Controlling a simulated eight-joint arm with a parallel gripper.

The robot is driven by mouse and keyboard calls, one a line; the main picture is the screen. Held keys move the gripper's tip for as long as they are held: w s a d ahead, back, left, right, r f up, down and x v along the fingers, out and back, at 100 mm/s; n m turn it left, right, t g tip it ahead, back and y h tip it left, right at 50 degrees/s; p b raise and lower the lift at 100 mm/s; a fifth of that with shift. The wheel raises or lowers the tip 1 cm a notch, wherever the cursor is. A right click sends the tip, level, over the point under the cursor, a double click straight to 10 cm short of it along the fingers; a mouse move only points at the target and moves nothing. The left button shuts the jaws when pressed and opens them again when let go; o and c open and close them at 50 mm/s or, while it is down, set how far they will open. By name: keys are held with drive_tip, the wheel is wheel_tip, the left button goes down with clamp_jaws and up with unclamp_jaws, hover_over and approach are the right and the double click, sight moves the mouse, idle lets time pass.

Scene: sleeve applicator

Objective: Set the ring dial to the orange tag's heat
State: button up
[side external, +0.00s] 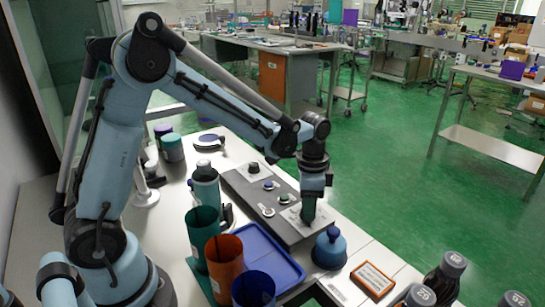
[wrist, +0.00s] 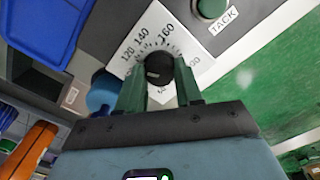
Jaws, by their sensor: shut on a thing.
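The ring dial is a black knob (wrist: 158,68) on a white scale plate (wrist: 190,35) in the wrist view. The numbers 120, 140 and 160 are readable; others are covered by my fingers. My gripper (wrist: 160,82) has its green fingers on both sides of the knob and is shut on it. I cannot make out where the knob points. In the side view my gripper (side external: 308,216) reaches down onto the dial end of the grey control panel (side external: 240,187). An orange-bordered tag (side external: 372,280) lies flat on the bench; its writing is too small to read.
A blue dome-shaped thing (side external: 330,248) stands close to the dial. A blue tray (side external: 290,275), teal cup (side external: 202,225), orange cup (side external: 224,265) and navy cup (side external: 253,290) are at the front. Dark capped bottles (side external: 445,278) stand at right. A green button (wrist: 212,8) is marked TACK.

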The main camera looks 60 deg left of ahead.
drive_tip(key=shift+m, duration=0.6)
drive_tip(key=o, duration=1)
drive_tip(key=shift+o, duration=0.2)
wheel_tip(320, 180, up, 12)
drive_tip(key=shift+s+r, duration=0.1)
